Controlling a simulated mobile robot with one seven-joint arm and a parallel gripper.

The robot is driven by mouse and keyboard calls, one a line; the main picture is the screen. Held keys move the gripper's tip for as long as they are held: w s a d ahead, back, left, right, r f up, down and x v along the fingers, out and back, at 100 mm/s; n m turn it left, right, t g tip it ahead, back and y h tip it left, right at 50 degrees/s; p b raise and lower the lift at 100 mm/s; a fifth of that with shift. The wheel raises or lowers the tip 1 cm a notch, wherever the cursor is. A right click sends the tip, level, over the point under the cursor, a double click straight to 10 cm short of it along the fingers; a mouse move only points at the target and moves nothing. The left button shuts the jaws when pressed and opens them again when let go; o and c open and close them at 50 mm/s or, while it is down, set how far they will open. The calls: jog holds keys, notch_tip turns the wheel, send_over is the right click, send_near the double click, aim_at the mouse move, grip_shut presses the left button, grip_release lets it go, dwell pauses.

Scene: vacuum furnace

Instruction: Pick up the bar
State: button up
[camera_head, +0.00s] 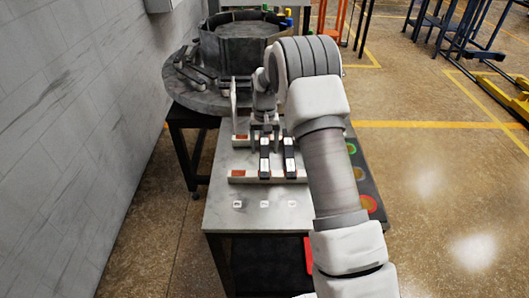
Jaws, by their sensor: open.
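A second similar pale piece (241,141) with a reddish patch lies farther back, partly hidden by my gripper. My arm hides what lies to the right of both.
The grey table (222,215) has small white labels near its front edge. Round coloured buttons (357,174) line its right side. A round stand (196,94) with a dark cylindrical furnace part (238,48) stands behind. A tiled wall (75,120) is at left; open floor lies right.

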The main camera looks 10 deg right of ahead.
aim_at(264, 150)
grip_shut()
jog(key=shift+r, duration=0.1)
jog(key=shift+r, duration=0.1)
dwell(0.3)
notch_tip(264, 150, up, 4)
jog(key=shift+r, duration=0.15)
jog(key=w+d+r+p, duration=0.2)
jog(key=w+d+r, duration=0.4)
jog(key=w, duration=0.3)
jog(key=shift+d+r+p, duration=0.2)
jog(key=shift+d+p, duration=0.15)
jog(key=shift+d, duration=0.3)
